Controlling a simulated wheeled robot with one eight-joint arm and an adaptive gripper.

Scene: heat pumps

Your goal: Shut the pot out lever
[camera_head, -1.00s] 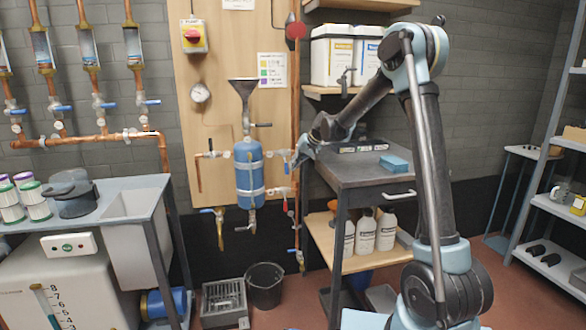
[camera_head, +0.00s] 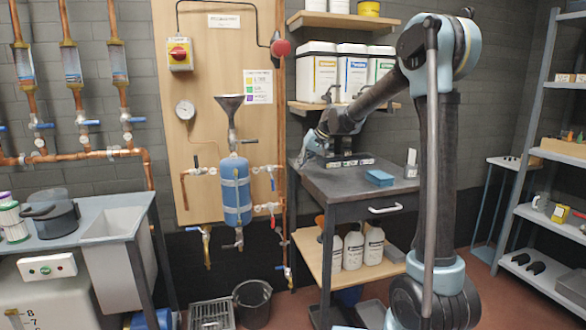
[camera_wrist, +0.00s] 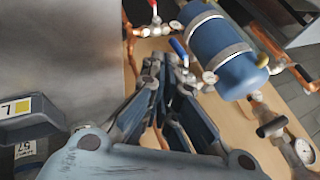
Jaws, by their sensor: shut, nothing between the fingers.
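The pot is a blue upright cylinder (camera_head: 231,187) strapped to the wooden board, with a funnel above it. To its right in the head view, a short upper pipe carries a valve with a blue lever (camera_head: 272,182) hanging down. A lower branch carries another valve (camera_head: 268,207) with a red lever. No label tells me which is the pot out lever. In the wrist view the pot (camera_wrist: 220,45) lies beyond my fingers, with a blue lever (camera_wrist: 178,47) just past the tips. My gripper (camera_head: 308,158) is shut and empty, right of the pot and apart from it.
A dark workbench (camera_head: 350,185) with a blue sponge (camera_head: 380,178) stands under my forearm. A sink unit (camera_head: 110,228) is at left. A black bucket (camera_head: 252,300) and grey crate stand on the floor below.

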